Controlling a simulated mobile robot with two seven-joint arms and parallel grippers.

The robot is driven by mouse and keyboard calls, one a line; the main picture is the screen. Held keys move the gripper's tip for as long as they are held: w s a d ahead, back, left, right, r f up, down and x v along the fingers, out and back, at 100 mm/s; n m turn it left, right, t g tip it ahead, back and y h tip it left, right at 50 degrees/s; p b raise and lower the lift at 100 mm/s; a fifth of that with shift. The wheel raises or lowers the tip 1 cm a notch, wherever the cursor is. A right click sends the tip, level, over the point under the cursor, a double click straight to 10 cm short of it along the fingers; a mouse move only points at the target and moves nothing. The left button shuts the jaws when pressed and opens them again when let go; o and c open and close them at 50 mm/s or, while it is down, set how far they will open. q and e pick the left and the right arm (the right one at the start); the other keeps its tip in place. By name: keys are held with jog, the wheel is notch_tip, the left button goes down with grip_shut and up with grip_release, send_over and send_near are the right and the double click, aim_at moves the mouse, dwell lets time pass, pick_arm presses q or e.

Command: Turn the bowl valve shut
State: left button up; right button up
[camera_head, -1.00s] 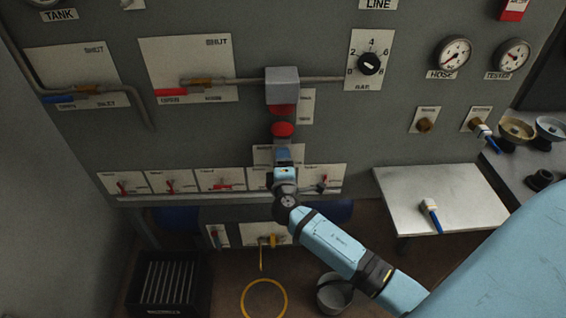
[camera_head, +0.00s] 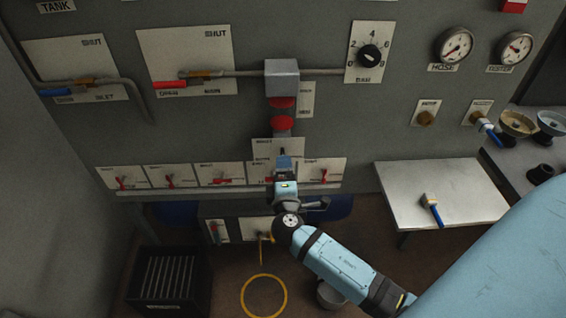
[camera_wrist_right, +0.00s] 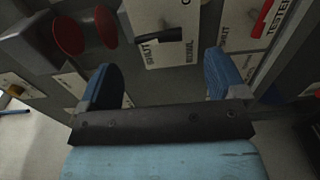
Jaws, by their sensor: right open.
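The bowl valve appears to be the small white plate (camera_head: 275,148) on the grey panel below the red buttons. In the right wrist view its plate (camera_wrist_right: 165,55) reads SHUT beside a partly legible word, and a dark lever (camera_wrist_right: 158,35) lies across it. My right gripper (camera_wrist_right: 160,80) is open, its two blue fingers apart, with the plate beyond and between them. The lever is apart from both fingers. In the head view my right gripper (camera_head: 283,165) covers the lower part of the plate and hides the lever. My left gripper is out of view.
Red buttons (camera_head: 282,122) and a grey box (camera_head: 282,78) stick out above the plate. A row of small red-levered valves (camera_head: 220,176) sits below on both sides. A white side table (camera_head: 455,185) holds a blue-handled brush (camera_head: 432,205). A black crate (camera_head: 165,280) stands on the floor.

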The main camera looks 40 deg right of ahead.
jog(key=v, duration=0.7)
jog(key=shift+b, duration=0.4)
jog(key=s+a+f+m+g+y, duration=0.5)
jog(key=s+a+f+m+y, duration=0.45)
jog(key=s+f+y, duration=0.45)
notch_tip(320, 180, up, 11)
jog(key=s+h+p, duration=0.1)
jog(key=p, duration=1.2)
jog(key=shift+n+t+h, duration=0.3)
jog(key=shift+n, duration=0.05)
jog(key=shift+s+r, duration=0.1)
jog(key=shift+r, duration=0.05)
